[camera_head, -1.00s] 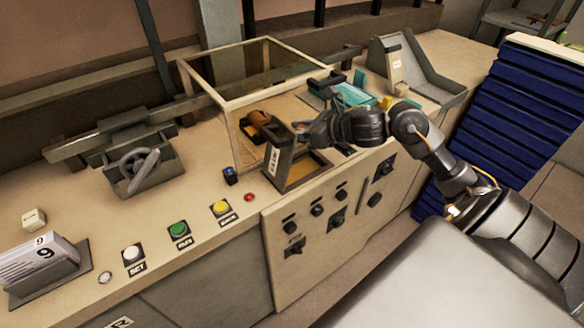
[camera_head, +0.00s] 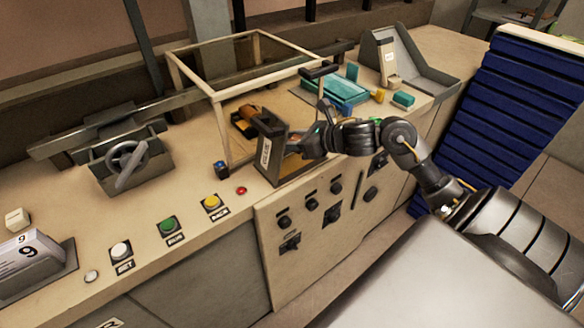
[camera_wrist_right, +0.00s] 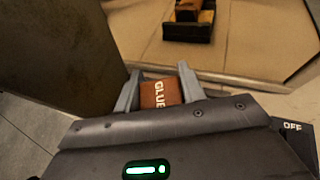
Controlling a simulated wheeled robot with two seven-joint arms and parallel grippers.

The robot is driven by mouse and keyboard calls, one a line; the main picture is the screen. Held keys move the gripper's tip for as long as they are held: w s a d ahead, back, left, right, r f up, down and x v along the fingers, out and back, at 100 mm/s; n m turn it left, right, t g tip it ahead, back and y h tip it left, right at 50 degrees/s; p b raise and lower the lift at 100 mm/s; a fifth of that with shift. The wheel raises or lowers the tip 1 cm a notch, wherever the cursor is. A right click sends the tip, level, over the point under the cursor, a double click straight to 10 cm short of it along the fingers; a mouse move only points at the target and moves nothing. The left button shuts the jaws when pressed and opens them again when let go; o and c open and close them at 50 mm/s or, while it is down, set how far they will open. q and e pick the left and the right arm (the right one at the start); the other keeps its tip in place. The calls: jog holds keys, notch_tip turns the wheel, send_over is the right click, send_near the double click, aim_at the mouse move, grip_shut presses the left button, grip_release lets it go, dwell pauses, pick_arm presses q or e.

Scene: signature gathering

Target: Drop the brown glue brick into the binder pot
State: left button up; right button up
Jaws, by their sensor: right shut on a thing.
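My right gripper (camera_head: 301,146) is shut on the brown glue brick (camera_wrist_right: 157,95). In the right wrist view the brick sits between the two grey fingertips (camera_wrist_right: 158,84), its white GLUE lettering facing the camera. The head view does not show the brick clearly. A dark open-topped box with a light label on its upright end, which looks like the binder pot (camera_head: 269,148), stands on the bench's front edge. My gripper is just right of that upright end, low over the box; contact cannot be told. My arm hides part of the box. My left gripper is out of view.
A beige open frame (camera_head: 216,99) stands behind the box, with an orange-and-dark object (camera_head: 246,121) inside it. Teal pieces (camera_head: 341,90) lie farther right. Coloured buttons (camera_head: 168,224) and a handwheel (camera_head: 126,160) are to the left. Blue stacked panels (camera_head: 508,105) stand at right.

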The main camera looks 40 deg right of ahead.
jog(key=o, duration=1.1)
jog(key=shift+c, duration=0.2)
jog(key=shift+s, duration=0.1)
jog(key=shift+s+d, duration=0.2)
jog(key=shift+s, duration=0.05)
jog(key=b+v, duration=0.3)
jog(key=v, duration=0.7)
jog(key=shift+r, duration=0.25)
jog(key=shift+a, duration=0.1)
